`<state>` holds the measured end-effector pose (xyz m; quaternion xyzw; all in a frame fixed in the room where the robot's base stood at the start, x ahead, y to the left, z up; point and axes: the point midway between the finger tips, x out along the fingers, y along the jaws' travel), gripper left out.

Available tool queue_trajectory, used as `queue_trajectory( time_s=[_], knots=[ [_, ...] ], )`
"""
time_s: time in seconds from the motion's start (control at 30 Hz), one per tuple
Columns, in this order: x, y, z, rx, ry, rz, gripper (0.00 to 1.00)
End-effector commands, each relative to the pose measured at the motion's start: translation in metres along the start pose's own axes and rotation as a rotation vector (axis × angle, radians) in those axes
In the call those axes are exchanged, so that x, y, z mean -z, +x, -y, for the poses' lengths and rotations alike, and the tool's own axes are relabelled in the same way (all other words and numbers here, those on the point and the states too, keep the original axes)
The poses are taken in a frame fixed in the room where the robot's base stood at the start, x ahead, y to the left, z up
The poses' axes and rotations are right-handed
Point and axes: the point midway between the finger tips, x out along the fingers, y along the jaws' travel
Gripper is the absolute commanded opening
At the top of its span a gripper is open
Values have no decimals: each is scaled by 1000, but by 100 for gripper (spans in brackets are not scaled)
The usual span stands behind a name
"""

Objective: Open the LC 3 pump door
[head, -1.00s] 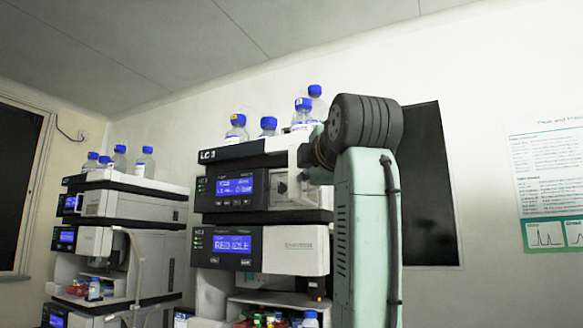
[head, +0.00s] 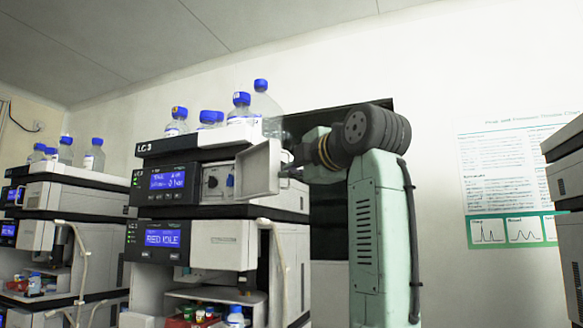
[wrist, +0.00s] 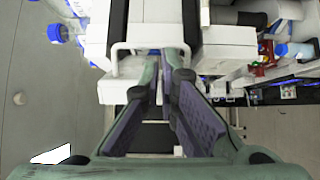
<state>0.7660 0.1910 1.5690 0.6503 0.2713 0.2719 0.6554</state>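The LC 3 stack (head: 200,147) stands left of centre in the head view. Its pump door (head: 258,172), a pale panel, is swung outward from the upper module and shows knobs (head: 229,180) on the front behind it. My gripper (head: 290,168) is at the door's free edge, partly hidden by the door and wrist. A gap shows between the pads. Exact contact with the handle is unclear.
Blue-capped bottles (head: 240,108) stand on top of the LC 3 stack. Another instrument stack (head: 65,200) is at the left, and a dark-edged stack (head: 566,180) enters at the right. A dark panel and a poster (head: 510,165) are on the wall behind.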

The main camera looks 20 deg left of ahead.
Motion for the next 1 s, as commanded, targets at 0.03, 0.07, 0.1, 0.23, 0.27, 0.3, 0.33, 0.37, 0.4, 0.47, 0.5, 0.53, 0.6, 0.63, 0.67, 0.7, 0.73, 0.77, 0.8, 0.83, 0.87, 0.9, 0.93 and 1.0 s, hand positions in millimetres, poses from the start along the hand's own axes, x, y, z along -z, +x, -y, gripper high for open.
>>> queue_trajectory(
  time_s=[0.03, 0.07, 0.1, 0.23, 0.27, 0.3, 0.33, 0.37, 0.4, 0.47, 0.5, 0.53, 0.6, 0.63, 0.67, 0.7, 0.73, 0.77, 0.8, 0.83, 0.87, 0.9, 0.93, 1.0],
  knots=[
    [0, 6, 1, 3, 4, -22, 0],
    [0, 7, 1, 2, 5, -32, 0],
    [-1, 7, 2, 3, 3, -42, 0],
    [-3, 9, 2, 3, 3, -66, 0],
    [-4, 9, 2, 3, 3, -69, 0],
    [-4, 9, 2, 4, 2, -72, 0],
    [-4, 10, 2, 4, 2, -73, 0],
    [-4, 10, 2, 4, 2, -74, 0],
    [-5, 10, 3, 4, 2, -75, 0],
    [-5, 10, 3, 5, 2, -75, 0],
    [-5, 10, 3, 5, 2, -75, 0],
    [-5, 10, 3, 5, 2, -75, 0],
    [-5, 10, 3, 5, 3, -74, 0],
    [-5, 10, 3, 6, 3, -74, 0],
    [-5, 11, 3, 6, 3, -73, 0],
    [-6, 11, 3, 6, 3, -73, 0],
    [-6, 11, 4, 6, 3, -73, 0],
    [-6, 11, 4, 6, 3, -73, 0],
    [-6, 11, 4, 6, 3, -72, 0],
    [-6, 11, 4, 6, 4, -72, 0],
    [-6, 11, 4, 6, 4, -72, 0],
    [-6, 11, 4, 6, 4, -72, 0],
    [-5, 11, 4, 6, 4, -72, 0],
    [-5, 11, 4, 7, 4, -72, 0]
  ],
)
